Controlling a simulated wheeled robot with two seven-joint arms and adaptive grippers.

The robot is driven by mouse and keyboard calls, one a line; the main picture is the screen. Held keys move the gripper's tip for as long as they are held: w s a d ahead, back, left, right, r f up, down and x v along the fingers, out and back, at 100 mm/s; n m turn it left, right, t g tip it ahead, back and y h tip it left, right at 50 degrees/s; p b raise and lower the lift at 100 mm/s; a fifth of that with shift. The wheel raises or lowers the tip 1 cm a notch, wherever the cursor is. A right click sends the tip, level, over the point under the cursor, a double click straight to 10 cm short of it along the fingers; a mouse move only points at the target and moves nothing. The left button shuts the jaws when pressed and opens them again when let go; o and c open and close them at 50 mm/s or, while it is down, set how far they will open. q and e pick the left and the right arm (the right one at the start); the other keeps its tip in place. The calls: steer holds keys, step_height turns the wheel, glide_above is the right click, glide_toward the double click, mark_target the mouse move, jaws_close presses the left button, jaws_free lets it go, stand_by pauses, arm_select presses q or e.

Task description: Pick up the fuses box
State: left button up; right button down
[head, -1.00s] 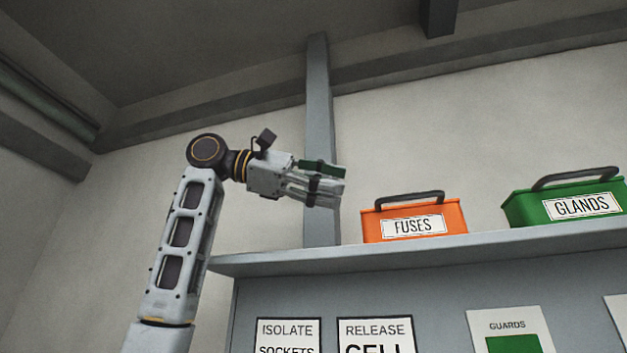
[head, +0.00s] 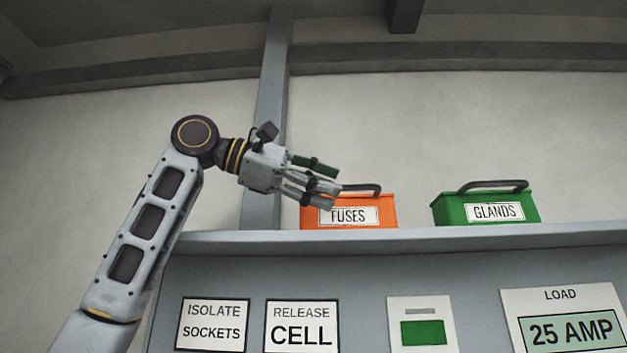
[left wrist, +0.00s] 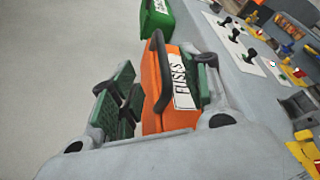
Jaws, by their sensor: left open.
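The fuses box (head: 377,214) is orange with a dark handle and a white FUSES label, and stands upright on the high shelf. My left gripper (head: 326,180) is open at the upper left of the box in the head view and overlaps the near end of its handle. The box's left top corner is hidden behind the gripper in the head view. My right gripper is not in view.
A green GLANDS box (head: 450,211) stands on the same shelf (head: 420,241) to the right, with a gap between. A grey post (head: 268,100) rises behind my left wrist. Signs hang below the shelf. The space above the boxes is clear.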

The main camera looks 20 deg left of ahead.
arm_select(q)
steer(key=c, duration=1)
steer(key=shift+w+f, duration=0.1)
jaws_close()
steer(key=shift+d+f, duration=0.1)
